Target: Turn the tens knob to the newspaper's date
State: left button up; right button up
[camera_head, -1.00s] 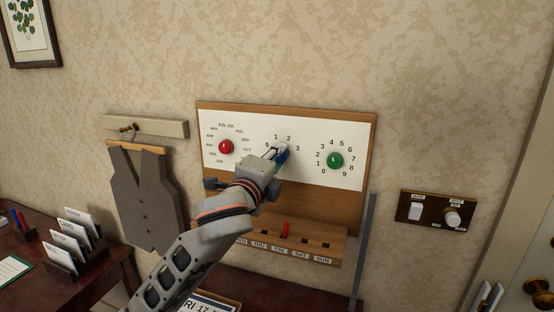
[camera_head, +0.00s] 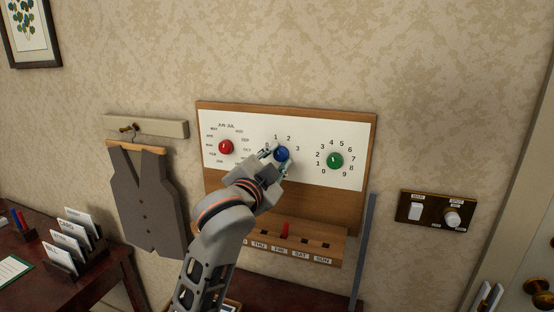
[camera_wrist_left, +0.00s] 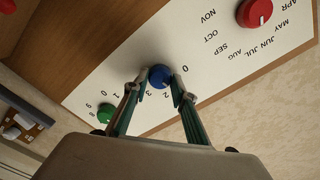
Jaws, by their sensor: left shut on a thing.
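The blue tens knob (camera_head: 282,153) sits in the middle of the white dial panel, with numbers 0 to 3 around it. My left gripper (camera_head: 273,154) is shut on the knob, one finger on each side. In the left wrist view the fingertips (camera_wrist_left: 160,82) flank the blue knob (camera_wrist_left: 159,75). A pale mark shows on its lower right side there; I cannot tell firmly which number it meets. The newspaper's date is hidden behind my left arm. My right gripper is not in view.
A red month knob (camera_head: 226,147) and a green units knob (camera_head: 335,161) flank the blue one. Below is a weekday shelf with a red peg (camera_head: 285,230) near FRI. A grey vest (camera_head: 150,195) hangs left; a switch plate (camera_head: 437,209) is right.

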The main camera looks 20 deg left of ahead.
pick_arm(q)
jog(key=shift+n, duration=0.9)
jog(key=o, duration=1.1)
jog(key=shift+s, duration=0.15)
jog(key=s, duration=0.7)
jog(key=shift+s+a, duration=0.15)
jog(key=shift+f, duration=0.1)
